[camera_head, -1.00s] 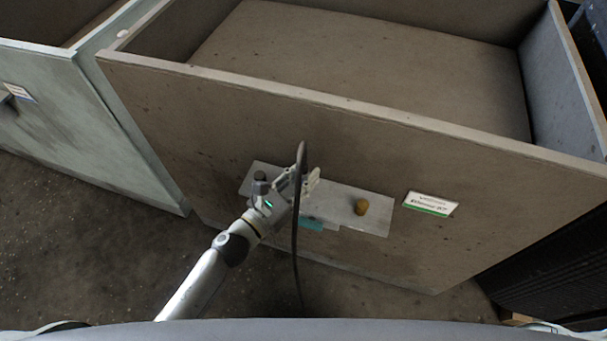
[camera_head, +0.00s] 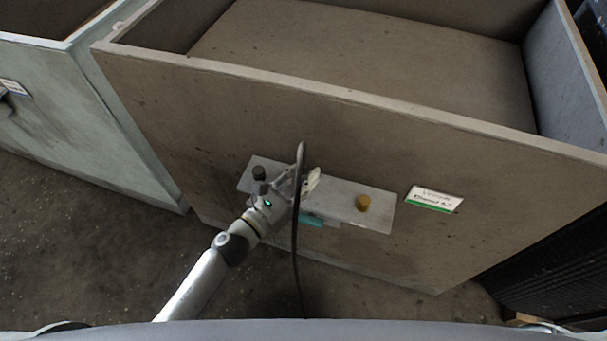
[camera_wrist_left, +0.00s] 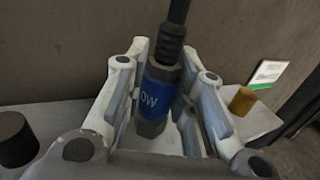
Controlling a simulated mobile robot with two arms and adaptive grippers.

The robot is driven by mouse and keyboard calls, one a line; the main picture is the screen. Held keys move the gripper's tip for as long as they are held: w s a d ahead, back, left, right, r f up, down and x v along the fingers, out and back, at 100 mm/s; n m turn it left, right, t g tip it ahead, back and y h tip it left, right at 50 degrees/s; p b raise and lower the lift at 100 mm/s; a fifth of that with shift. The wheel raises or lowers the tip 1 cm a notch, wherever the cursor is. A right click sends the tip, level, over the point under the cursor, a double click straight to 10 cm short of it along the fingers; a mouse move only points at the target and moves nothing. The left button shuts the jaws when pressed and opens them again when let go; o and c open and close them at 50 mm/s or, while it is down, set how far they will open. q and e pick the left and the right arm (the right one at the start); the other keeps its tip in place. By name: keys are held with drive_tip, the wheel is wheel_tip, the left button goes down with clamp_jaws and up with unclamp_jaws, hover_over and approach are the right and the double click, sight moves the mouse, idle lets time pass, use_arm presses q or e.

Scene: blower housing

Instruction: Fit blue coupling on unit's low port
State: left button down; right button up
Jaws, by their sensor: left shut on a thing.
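My left gripper (camera_head: 305,183) is shut on the blue coupling in front of the unit's metal plate (camera_head: 338,192). In the left wrist view, the blue coupling (camera_wrist_left: 158,92) sits between the fingers of the left gripper (camera_wrist_left: 165,75), with part of a white word ending in "OW" showing. A black hose (camera_wrist_left: 176,25) runs from its top, and a dark hex end is below. The low port is hidden behind the gripper and coupling, so I cannot tell if they touch. My right gripper is not in view.
A dark cap (camera_head: 259,173) and a yellow-brown cap (camera_head: 362,202) stand on the plate either side of the gripper. A teal piece (camera_head: 312,221) shows below the plate. A label (camera_head: 433,199) is to the right. The hose (camera_head: 296,240) hangs down in front.

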use_arm(q)
drive_tip(key=shift+f, duration=0.15)
drive_tip(key=c, duration=1.1)
unclamp_jaws()
drive_tip(key=v, duration=1.2)
drive_tip(key=s+a+f+n+g+y, duration=0.1)
drive_tip(key=a+f+n+y, duration=0.25)
drive_tip(key=f+n, duration=0.55)
drive_tip(key=s+a+f+n+g+y, duration=0.15)
drive_tip(key=a+f+n, duration=0.35)
drive_tip(key=f, duration=0.5)
drive_tip(key=s+a+f+n+g+y, duration=0.1)
drive_tip(key=s+a+f+n+y, duration=0.2)
drive_tip(key=f+n, duration=0.65)
drive_tip(key=s+a+f+n+g+y, duration=0.1)
drive_tip(key=s+f+n+g, duration=0.2)
drive_tip(key=s+f+n, duration=0.3)
drive_tip(key=s+a+f+n+g+y, duration=0.1)
drive_tip(key=s+f+n+g, duration=0.2)
drive_tip(key=s, duration=0.7)
drive_tip(key=s+a+f+n+g+y, duration=0.1)
drive_tip(key=s+a+f+n+g, duration=0.1)
drive_tip(key=s+f+n, duration=0.6)
drive_tip(key=shift+s+a+f+n+g+y+p, duration=0.1)
drive_tip(key=shift+s+f+n+g+y+p, duration=0.25)
drive_tip(key=shift+n+g, duration=0.25)
